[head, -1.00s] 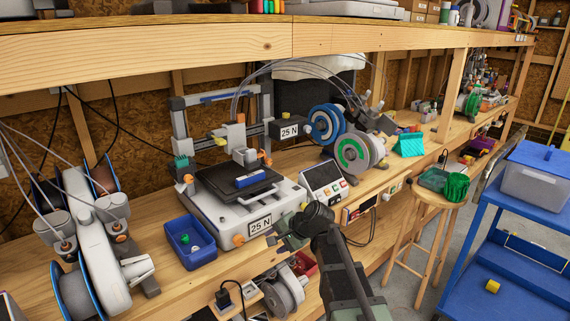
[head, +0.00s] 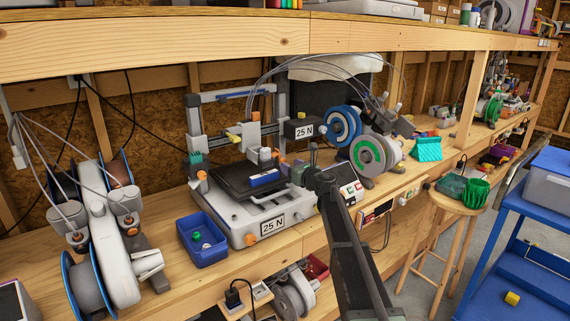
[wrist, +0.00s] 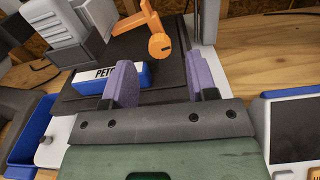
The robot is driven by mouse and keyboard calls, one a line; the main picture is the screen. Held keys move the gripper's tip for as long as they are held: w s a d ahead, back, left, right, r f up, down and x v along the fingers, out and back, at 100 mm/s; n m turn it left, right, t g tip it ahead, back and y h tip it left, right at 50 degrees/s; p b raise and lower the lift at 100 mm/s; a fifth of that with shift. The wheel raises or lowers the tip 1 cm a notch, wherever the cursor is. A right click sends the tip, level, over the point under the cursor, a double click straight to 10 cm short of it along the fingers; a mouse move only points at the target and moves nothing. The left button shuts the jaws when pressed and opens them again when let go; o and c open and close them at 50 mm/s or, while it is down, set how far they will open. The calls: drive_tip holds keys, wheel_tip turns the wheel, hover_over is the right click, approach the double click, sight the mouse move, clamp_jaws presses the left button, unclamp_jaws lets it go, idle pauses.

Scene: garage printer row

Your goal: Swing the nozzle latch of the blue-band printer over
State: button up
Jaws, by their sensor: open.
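The printer (head: 243,219) stands on the bench with a dark bed and a blue strip on its gantry (head: 225,93). An orange lever with a round knob, probably the nozzle latch, shows in the wrist view (wrist: 160,46) beyond my fingertips; in the head view it is small, beside the print head (head: 252,133). My gripper (wrist: 163,80) has two purple fingers, apart, with nothing gripped. They are over the bed's right part, short of the lever and not touching it. A blue-and-white block marked PET (wrist: 92,82) lies on the bed, partly hidden behind the left finger.
A blue bin (head: 203,247) stands left of the printer. A control panel (wrist: 296,130) is at its right, with spools (head: 375,153) behind. A white spool unit (head: 112,255) is farther left. A wooden shelf edge (head: 200,38) runs above the bench.

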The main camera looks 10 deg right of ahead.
drive_tip(key=x, duration=0.4)
drive_tip(key=c, duration=0.9)
drive_tip(key=shift+c, duration=0.2)
